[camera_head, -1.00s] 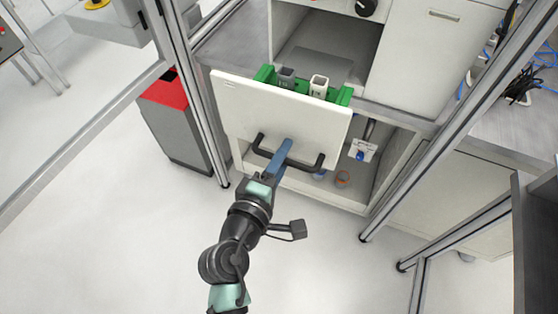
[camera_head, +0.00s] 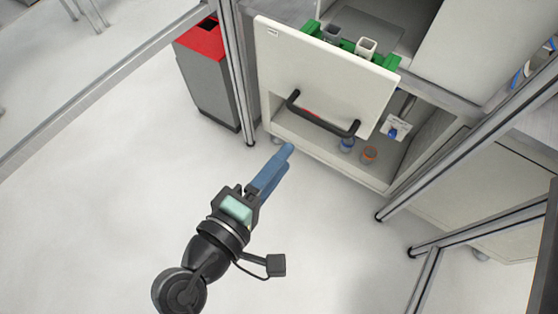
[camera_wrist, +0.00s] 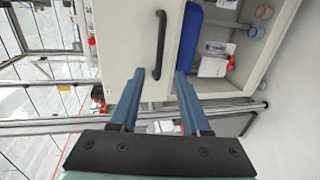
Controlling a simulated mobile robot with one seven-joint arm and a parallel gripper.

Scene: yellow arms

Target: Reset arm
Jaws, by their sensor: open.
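My gripper (camera_head: 288,150) has blue fingers and is open and empty. In the head view it is below and to the left of the black handle (camera_head: 322,118) of a white drawer front (camera_head: 318,75), apart from it. In the wrist view the two fingers of my gripper (camera_wrist: 157,95) are spread, and the handle (camera_wrist: 160,45) shows beyond them, between the fingertips. The drawer is pulled out, with a green rack inside it.
The green rack (camera_head: 380,60) holds a grey and a white container. Below the drawer, an open compartment holds a blue-capped bottle (camera_head: 347,144) and an orange-capped bottle (camera_head: 370,154). A red-topped grey bin (camera_head: 212,85) and metal frame posts stand nearby. The floor in front is clear.

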